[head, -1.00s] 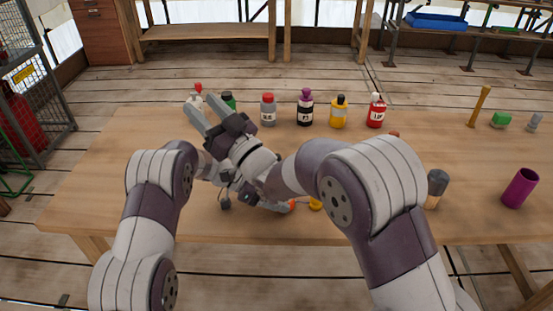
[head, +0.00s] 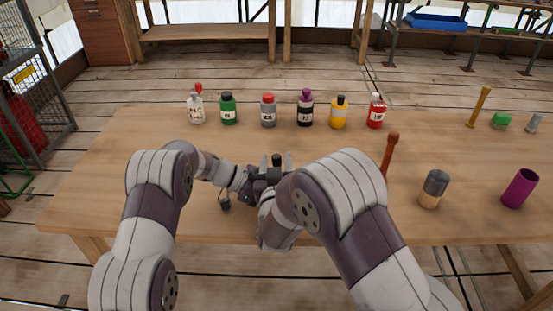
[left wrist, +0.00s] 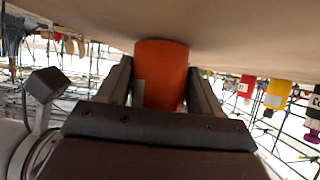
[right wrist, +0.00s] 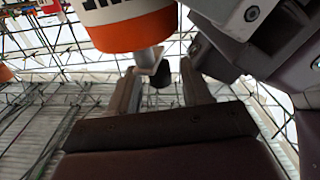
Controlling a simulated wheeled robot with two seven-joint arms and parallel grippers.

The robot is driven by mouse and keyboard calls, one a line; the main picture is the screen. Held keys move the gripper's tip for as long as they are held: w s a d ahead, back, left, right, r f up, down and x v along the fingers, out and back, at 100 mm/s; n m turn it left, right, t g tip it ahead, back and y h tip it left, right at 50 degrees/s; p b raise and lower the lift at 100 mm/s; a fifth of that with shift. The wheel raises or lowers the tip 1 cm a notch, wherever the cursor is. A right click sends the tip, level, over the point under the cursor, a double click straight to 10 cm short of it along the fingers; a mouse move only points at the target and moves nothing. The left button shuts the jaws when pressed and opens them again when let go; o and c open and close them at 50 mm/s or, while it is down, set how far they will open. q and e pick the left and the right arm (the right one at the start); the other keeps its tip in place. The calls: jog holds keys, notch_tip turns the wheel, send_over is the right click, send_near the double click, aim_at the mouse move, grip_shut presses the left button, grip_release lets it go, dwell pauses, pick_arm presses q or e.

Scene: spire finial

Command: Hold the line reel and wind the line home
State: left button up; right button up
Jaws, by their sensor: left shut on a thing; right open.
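The line reel shows in the right wrist view as a white drum with an orange band (right wrist: 135,32). A grey crank arm (right wrist: 149,58) sticks out from it and ends in a black knob (right wrist: 160,76). My left gripper (left wrist: 160,68) is shut on the reel's orange part (left wrist: 161,75), seen between its fingers. My right gripper (right wrist: 162,85) is open, its fingers on either side of the knob and apart from it. In the head view my right gripper (head: 276,160) has a dark piece between its fingers; my right arm hides most of the reel.
Several labelled bottles stand in a row at the back, including a green one (head: 228,109) and a red one (head: 376,112). An orange-brown peg (head: 389,153), a grey-topped cylinder (head: 434,189) and a purple cup (head: 521,188) are on the right. The table's left side is clear.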

jog(key=shift+w, duration=0.7)
grip_shut()
jog(key=shift+m+h, duration=0.7)
jog(key=shift+h, duration=0.3)
jog(key=shift+d, duration=0.1)
grip_release()
jog(key=s+a, duration=0.1)
jog(key=s, duration=1.1)
